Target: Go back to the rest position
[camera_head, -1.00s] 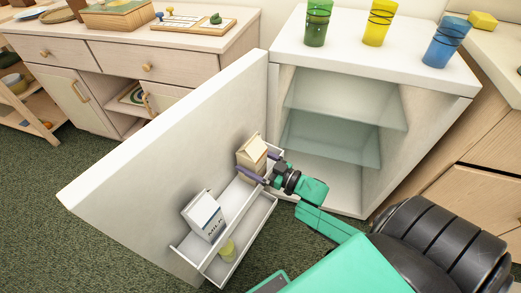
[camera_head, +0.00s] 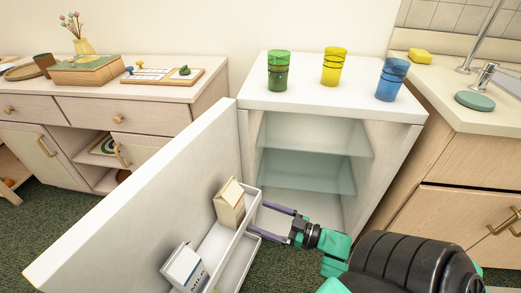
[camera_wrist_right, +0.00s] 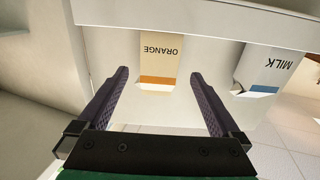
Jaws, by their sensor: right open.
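My right gripper (camera_head: 272,221) is open and empty in front of the open white fridge, just right of the door shelf. Its two purple-grey fingers also show in the right wrist view (camera_wrist_right: 163,85), with nothing between them. A beige orange carton (camera_head: 230,203) stands in the door shelf (camera_head: 240,246), apart from the fingers. It shows upside down in the right wrist view (camera_wrist_right: 159,60) beyond the fingertips. A white milk carton (camera_head: 184,267) stands nearer in the same door, and in the right wrist view (camera_wrist_right: 268,66) it is at the right. My left gripper is not in view.
The fridge door (camera_head: 140,205) stands wide open at the left of my right arm. The glass shelves (camera_head: 310,175) are empty. Green (camera_head: 278,72), yellow (camera_head: 333,66) and blue (camera_head: 391,79) cups stand on the fridge top. A wooden counter (camera_head: 450,190) is at the right.

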